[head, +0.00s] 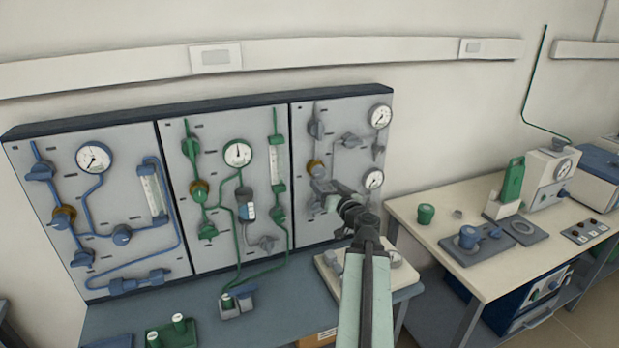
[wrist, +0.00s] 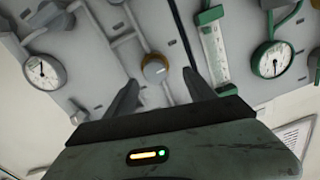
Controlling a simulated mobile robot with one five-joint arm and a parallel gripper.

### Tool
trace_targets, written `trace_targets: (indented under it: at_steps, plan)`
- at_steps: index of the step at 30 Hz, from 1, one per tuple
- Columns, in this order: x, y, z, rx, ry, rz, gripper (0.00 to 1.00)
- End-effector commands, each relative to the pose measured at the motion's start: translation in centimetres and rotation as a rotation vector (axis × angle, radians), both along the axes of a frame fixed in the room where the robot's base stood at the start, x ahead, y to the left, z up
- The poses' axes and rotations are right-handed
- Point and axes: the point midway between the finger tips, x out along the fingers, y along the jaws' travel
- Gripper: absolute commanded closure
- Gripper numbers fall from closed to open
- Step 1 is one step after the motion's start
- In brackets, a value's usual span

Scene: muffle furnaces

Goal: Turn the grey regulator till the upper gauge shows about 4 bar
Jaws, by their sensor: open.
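The grey regulator (wrist: 155,68), a round grey knob with a brass-coloured collar, is between the fingertips of my gripper (wrist: 160,78) in the wrist view. The two fingers are apart, one on each side of it, and I see no contact. In the head view my gripper (head: 325,190) is in front of the right-hand panel, just below the regulator's brass part (head: 315,167). The upper gauge (head: 380,116) is at the panel's top right; its reading is too small to tell. A white-faced gauge (wrist: 45,72) shows at left in the wrist view.
A lower gauge (head: 374,180) is on the same panel, right of my gripper. Grey valves and pipes surround the regulator. The green panel (head: 238,155) is directly left. A bench (head: 410,290) stands below, and a table (head: 405,208) with equipment is at right.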

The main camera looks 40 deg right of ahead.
Motion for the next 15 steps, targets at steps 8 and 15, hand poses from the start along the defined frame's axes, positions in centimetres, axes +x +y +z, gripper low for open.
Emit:
trace_targets:
  at_steps: [8,15]
  plan:
    - [-0.4,-1.4,0.3,-0.007,-0.015,-0.031,0.37]
    - [3.1,-2.7,0.3,-0.007,-0.015,-0.027,0.37]
